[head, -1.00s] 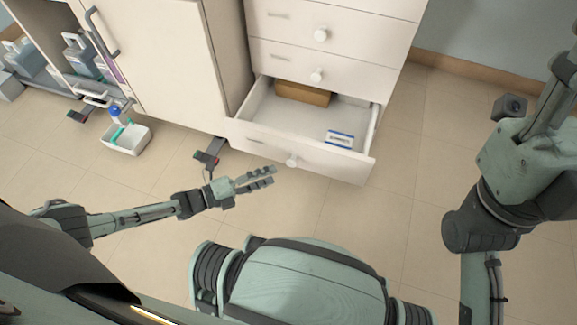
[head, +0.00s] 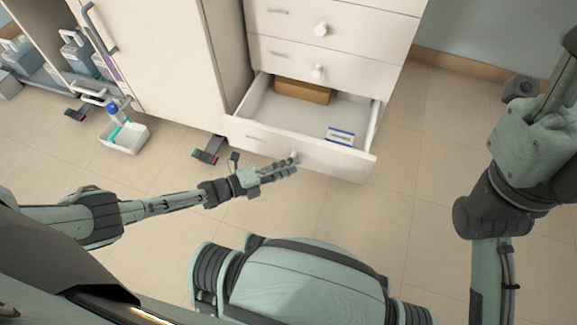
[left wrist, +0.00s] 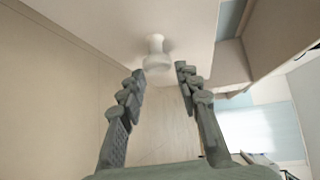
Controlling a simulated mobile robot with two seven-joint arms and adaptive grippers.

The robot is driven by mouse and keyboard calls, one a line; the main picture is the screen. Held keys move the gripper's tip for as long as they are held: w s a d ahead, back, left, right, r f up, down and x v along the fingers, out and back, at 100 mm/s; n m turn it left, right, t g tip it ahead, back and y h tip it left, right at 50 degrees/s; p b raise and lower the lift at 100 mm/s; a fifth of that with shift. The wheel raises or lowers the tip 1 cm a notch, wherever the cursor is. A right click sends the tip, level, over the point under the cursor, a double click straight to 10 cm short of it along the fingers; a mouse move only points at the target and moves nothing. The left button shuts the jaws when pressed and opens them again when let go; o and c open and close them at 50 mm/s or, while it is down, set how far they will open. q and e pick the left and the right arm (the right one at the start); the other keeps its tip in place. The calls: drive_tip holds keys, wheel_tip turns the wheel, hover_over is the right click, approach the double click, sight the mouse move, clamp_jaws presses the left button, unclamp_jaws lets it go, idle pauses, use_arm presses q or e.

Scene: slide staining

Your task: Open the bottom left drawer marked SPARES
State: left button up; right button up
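The bottom drawer (head: 340,158) of the white drawer unit stands pulled out. A brown box (head: 303,91) lies at its back and a small blue-and-white box (head: 340,135) nearer its front. Its round white knob (head: 295,155) is partly hidden by my left gripper (head: 292,167) in the head view. In the left wrist view, my left gripper (left wrist: 161,76) is open, with its fingers spread either side of the knob (left wrist: 157,54), which sits just beyond the fingertips. The drawer's label cannot be read. My right gripper is not visible.
Two shut drawers with knobs (head: 318,72) are above. A cabinet (head: 165,60) with a door handle stands to the left. A white tray with a bottle (head: 124,138) sits on the floor by it. The floor in front is clear.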

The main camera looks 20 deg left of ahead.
use_arm(q)
clamp_jaws()
drive_tip(key=s+p, duration=0.1)
drive_tip(key=s, duration=0.5)
drive_tip(key=shift+a+f, duration=0.15)
drive_tip(key=shift+a, duration=0.05)
idle(0.6)
drive_tip(key=shift+o, duration=2.4)
unclamp_jaws()
drive_tip(key=shift+p, duration=0.3)
drive_tip(key=shift+r, duration=0.25)
